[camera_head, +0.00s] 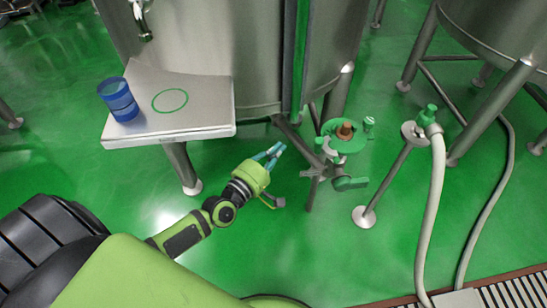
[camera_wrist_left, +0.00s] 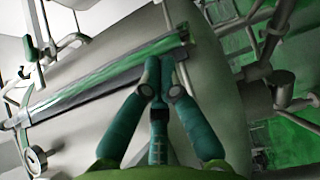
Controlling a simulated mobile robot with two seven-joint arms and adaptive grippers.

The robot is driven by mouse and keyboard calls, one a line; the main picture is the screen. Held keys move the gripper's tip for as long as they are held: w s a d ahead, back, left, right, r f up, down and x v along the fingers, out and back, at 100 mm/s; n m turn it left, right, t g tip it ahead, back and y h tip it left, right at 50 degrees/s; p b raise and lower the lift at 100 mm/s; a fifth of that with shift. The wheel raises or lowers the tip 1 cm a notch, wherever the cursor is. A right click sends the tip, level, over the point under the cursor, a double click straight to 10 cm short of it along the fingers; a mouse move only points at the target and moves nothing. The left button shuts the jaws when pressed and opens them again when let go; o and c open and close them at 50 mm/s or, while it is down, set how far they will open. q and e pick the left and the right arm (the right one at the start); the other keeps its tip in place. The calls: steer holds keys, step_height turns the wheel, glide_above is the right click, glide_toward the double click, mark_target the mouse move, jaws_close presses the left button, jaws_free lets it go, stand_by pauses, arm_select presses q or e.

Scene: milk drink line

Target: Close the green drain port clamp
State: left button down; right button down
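A green round fitting (camera_head: 347,136) with a brown piece (camera_head: 345,131) in its middle is below the tank, right of centre in the head view. Small green and white parts surround it. A dark green part (camera_head: 350,183) hangs below it. I cannot tell which part is the clamp, or whether it is shut. My left gripper (camera_head: 275,151) is to the left of this fitting, apart from it, with teal fingers pointing up and right. A gap shows between its fingers and it holds nothing. Its fingers also show in the left wrist view (camera_wrist_left: 165,68). My right gripper is out of view.
A steel table (camera_head: 205,114) at the left bears a blue cup (camera_head: 119,100) and a green ring mark (camera_head: 170,100). Another green fitting (camera_head: 427,115) with a pale hose (camera_head: 434,200) stands at the right. Tank legs and a stand foot (camera_head: 364,217) obstruct the floor.

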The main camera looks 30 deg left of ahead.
arm_select(q)
steer(key=w+d, duration=0.5)
steer(key=shift+w+p, duration=0.15)
steer(key=shift+p, duration=0.2)
steer(key=shift+d+y, duration=0.1)
steer(key=shift+y, duration=0.2)
